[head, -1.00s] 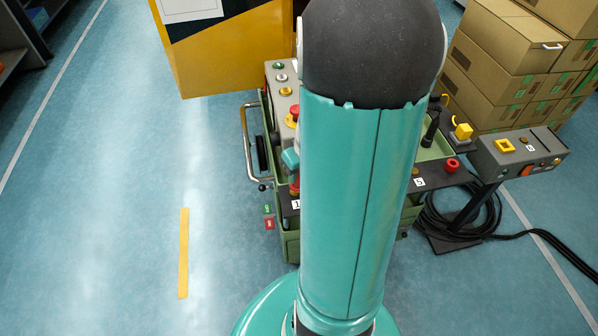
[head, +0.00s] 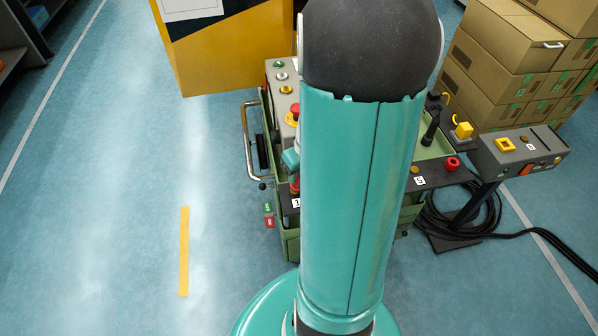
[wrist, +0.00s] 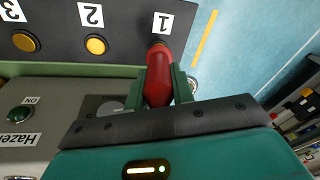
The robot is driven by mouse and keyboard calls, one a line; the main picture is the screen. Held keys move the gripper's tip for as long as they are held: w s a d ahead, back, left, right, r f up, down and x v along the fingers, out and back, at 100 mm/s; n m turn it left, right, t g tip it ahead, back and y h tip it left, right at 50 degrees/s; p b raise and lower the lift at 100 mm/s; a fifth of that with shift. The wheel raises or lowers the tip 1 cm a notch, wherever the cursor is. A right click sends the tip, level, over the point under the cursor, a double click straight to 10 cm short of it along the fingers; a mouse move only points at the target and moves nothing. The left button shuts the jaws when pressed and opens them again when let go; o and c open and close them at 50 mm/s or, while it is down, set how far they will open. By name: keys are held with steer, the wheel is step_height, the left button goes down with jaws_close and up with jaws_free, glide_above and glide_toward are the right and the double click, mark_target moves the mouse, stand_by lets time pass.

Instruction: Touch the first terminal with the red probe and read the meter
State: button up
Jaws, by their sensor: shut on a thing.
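My gripper (wrist: 162,80) is shut on the red probe (wrist: 158,88) in the wrist view, with a finger on each side. The probe's far end lies over the dark terminal strip (wrist: 122,50), just beside the label "1" (wrist: 162,22). The first terminal is hidden behind the probe, so I cannot tell whether the tip touches it. Round yellow terminals show by label 2 (wrist: 95,44) and label 3 (wrist: 25,42). In the head view my arm covers most of the cart, but label "1" (head: 296,203) shows at its left edge. No meter reading is visible.
The green cart (head: 291,245) has a metal handle (head: 248,143) on its left. A grey control box on a stand (head: 520,155) and black cables (head: 490,215) are at right, before stacked cartons (head: 500,70).

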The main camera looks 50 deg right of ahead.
stand_by(0.3)
steer(key=shift+w+a+v, duration=0.1)
steer(key=shift+w+v, duration=0.15)
steer(key=shift+v, duration=0.95)
steer(key=shift+w+a+v, duration=0.1)
steer(key=shift+w+v, duration=0.1)
steer(key=shift+v, duration=1.05)
steer(key=shift+r, duration=0.1)
